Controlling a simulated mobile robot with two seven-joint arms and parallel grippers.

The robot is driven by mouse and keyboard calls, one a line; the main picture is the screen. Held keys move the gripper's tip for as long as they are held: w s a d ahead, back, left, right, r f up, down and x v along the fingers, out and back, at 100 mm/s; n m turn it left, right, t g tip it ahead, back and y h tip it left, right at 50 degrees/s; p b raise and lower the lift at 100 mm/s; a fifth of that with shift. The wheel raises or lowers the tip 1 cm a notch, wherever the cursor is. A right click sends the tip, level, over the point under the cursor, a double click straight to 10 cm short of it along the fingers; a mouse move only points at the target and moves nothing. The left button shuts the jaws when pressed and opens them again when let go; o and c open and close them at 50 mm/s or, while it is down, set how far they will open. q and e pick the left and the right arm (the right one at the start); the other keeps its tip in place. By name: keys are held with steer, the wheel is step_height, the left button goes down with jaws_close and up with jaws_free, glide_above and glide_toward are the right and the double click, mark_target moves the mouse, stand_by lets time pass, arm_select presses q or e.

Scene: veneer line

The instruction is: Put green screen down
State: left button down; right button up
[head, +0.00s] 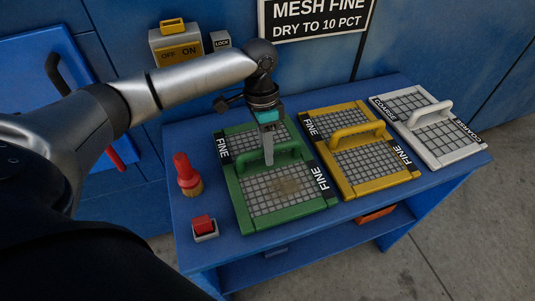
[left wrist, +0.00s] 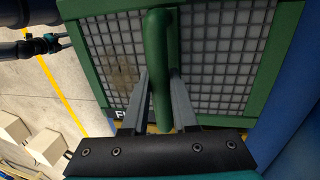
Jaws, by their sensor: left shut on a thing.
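The green screen (head: 257,207) has a grey mesh, FINE labels at its sides and a brown stain on the near mesh. In the head view it appears over the left part of the blue bench; I cannot tell whether it touches the top. My left gripper (head: 268,158) points down, shut on the screen's green handle. In the left wrist view the handle (left wrist: 158,60) runs between the fingers of the left gripper (left wrist: 160,88), with the stained mesh (left wrist: 121,72) behind. Part of my right arm, with a teal piece, shows small at the left edge there; its jaws are unclear.
To the right on the bench (head: 207,248) lie a yellow FINE screen (head: 361,163) and a white COARSE screen (head: 428,116). A red-handled brush (head: 184,171) and a red button (head: 203,225) stand left of the green screen. An ON/OFF box (head: 176,46) is on the wall behind.

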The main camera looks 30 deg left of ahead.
arm_select(q)
steer(key=shift+f, duration=0.6)
steer(key=c, duration=0.7)
jaws_free()
steer(key=shift+f, duration=0.1)
steer(key=r+p, duration=0.1)
steer(key=r, duration=0.3)
steer(key=w+a+r, duration=0.1)
steer(key=r, duration=0.3)
steer(key=r+p, duration=0.1)
steer(key=r, duration=0.3)
steer(key=shift+w+a+p, duration=0.25)
steer(key=shift+a+p, duration=0.1)
steer(key=shift+a, duration=0.05)
